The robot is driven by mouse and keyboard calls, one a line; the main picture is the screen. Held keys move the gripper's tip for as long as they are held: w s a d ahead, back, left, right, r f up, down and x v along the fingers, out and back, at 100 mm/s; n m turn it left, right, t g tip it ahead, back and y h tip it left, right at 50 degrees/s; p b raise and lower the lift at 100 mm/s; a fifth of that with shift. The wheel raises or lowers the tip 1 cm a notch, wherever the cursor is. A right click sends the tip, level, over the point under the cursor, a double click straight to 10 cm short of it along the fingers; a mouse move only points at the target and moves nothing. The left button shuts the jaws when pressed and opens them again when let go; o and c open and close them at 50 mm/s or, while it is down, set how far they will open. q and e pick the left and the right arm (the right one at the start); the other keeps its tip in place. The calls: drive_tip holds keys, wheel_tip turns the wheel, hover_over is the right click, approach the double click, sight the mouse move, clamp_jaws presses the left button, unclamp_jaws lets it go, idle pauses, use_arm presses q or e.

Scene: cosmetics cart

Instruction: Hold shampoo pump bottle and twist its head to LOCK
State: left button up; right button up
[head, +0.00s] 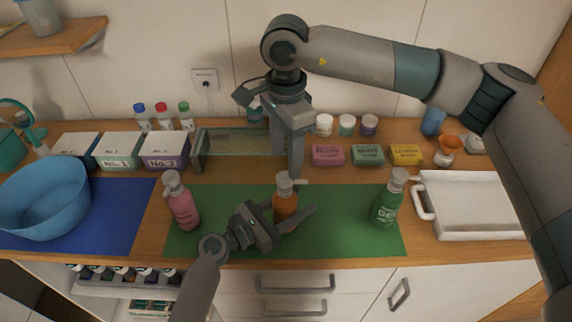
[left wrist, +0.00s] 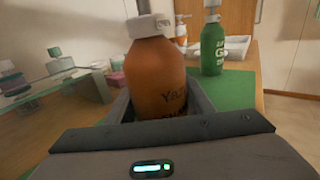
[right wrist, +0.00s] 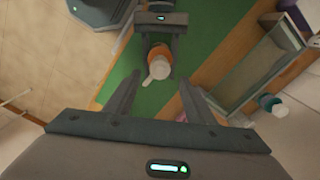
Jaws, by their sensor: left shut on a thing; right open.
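The orange pump bottle (head: 285,204) stands upright on the green mat (head: 340,235), with a white pump head (head: 284,184). Its label is only partly readable in the left wrist view (left wrist: 158,80), so I cannot confirm it says shampoo. My left gripper (head: 284,216) is shut around the bottle's body from the front. My right gripper (head: 294,172) points down above the pump head, open and empty. In the right wrist view the white head (right wrist: 158,68) lies between the tips of its spread fingers, with the nozzle toward the lower left.
A pink pump bottle (head: 182,203) stands left and a green gel bottle (head: 388,203) right on the mat. Behind are a glass-walled rack (head: 235,150) and soap boxes (head: 368,155). A blue basin (head: 45,198) is far left, a white tray (head: 470,205) far right.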

sight(285, 176)
wheel_tip(285, 176, up, 7)
drive_tip(key=shift+r, duration=0.2)
idle(0.4)
use_arm(q)
drive_tip(key=o, duration=1.4)
drive_tip(key=shift+c, duration=0.2)
drive_tip(key=shift+a, duration=0.1)
drive_tip(key=v, duration=1.2)
use_arm(e)
drive_tip(key=shift+f, duration=0.1)
